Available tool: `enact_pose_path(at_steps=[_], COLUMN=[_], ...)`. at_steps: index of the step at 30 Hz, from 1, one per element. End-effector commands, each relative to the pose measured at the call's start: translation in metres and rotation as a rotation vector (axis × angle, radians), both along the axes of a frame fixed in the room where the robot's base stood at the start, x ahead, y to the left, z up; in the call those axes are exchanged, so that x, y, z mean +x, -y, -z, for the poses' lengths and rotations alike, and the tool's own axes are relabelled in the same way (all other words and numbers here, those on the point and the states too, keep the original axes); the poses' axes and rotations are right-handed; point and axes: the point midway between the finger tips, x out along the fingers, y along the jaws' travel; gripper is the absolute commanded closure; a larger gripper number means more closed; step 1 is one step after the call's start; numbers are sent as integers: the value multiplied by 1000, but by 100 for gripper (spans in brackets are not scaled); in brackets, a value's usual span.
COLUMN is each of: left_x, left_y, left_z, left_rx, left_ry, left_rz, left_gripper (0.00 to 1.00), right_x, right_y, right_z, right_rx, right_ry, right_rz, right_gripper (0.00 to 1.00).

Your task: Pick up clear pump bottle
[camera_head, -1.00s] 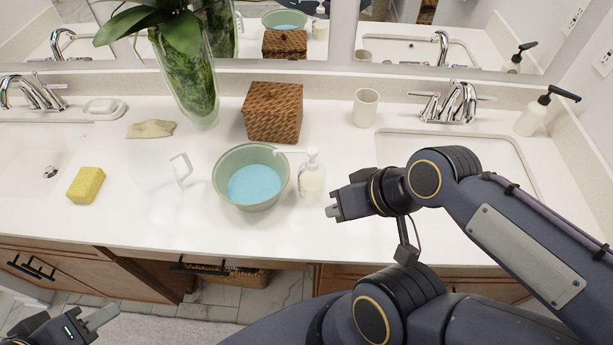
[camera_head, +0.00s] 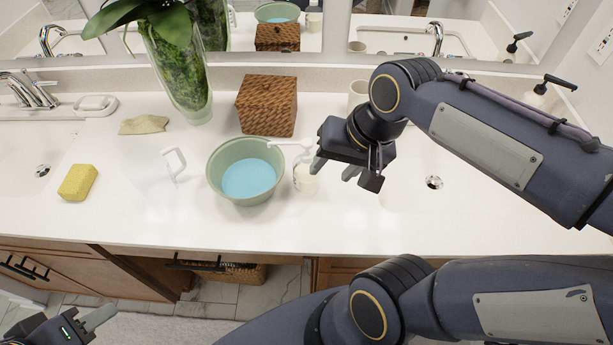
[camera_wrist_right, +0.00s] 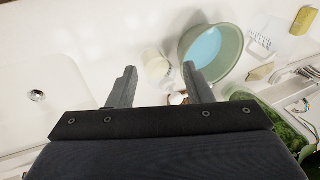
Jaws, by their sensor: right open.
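The clear pump bottle (camera_head: 305,181), with cream-coloured contents and a white pump, stands on the white counter just right of the green bowl (camera_head: 216,178). My right gripper (camera_head: 334,170) is above and just right of the bottle and partly covers its upper part. In the right wrist view the fingers (camera_wrist_right: 159,68) are apart and empty, and the bottle (camera_wrist_right: 154,60) shows between and beyond their tips. I cannot tell whether a finger touches it. My left gripper (camera_head: 98,318) is low at the left corner, away from the counter; only part of it shows.
The bowl holds blue liquid and stands close to the bottle. A woven box (camera_head: 266,106) and a plant vase (camera_head: 185,85) stand behind. A cup (camera_head: 357,93) is partly hidden by my arm. A clear jug (camera_head: 152,180) and yellow sponge (camera_head: 78,182) are left. A sink lies right.

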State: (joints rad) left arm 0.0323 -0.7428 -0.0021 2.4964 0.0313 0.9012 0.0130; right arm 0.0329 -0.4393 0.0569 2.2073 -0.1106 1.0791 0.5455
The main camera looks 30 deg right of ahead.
Motion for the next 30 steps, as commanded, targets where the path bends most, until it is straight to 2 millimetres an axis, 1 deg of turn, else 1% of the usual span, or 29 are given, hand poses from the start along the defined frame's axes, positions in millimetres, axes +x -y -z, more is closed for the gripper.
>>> enact_pose_path(at_steps=[1, 2, 3, 6, 9, 12, 16, 23, 28, 30], left_x=[0, 0, 0, 0, 0, 0, 0, 0, 0, 0], left_y=[0, 0, 0, 0, 0, 0, 0, 0, 0, 0], left_z=[9, 12, 15, 21, 25, 27, 27, 24, 19, 19], left_rx=[0, 0, 0, 0, 0, 0, 0, 0, 0, 0], left_ry=[0, 0, 0, 0, 0, 0, 0, 0, 0, 0], left_rz=[0, 0, 0, 0, 0, 0, 0, 0, 0, 0], left_gripper=[64, 64, 64, 64, 64, 64, 64, 64, 64, 64], right_x=[20, 30, 44, 76, 100, 114, 119, 119, 121, 121], right_y=[5, 8, 11, 17, 21, 23, 24, 21, 15, 15], right_z=[4, 3, 2, 4, 8, 10, 17, 42, 66, 77], right_rx=[-4, -9, -18, -44, -69, -86, -94, -93, -93, -92], right_ry=[-78, -121, -172, -273, -334, -364, -376, -376, -377, -376], right_rz=[93, 160, 250, 462, 631, 738, 790, 788, 786, 788], right_gripper=[48, 45, 45, 45, 45, 45, 45, 45, 45, 45])
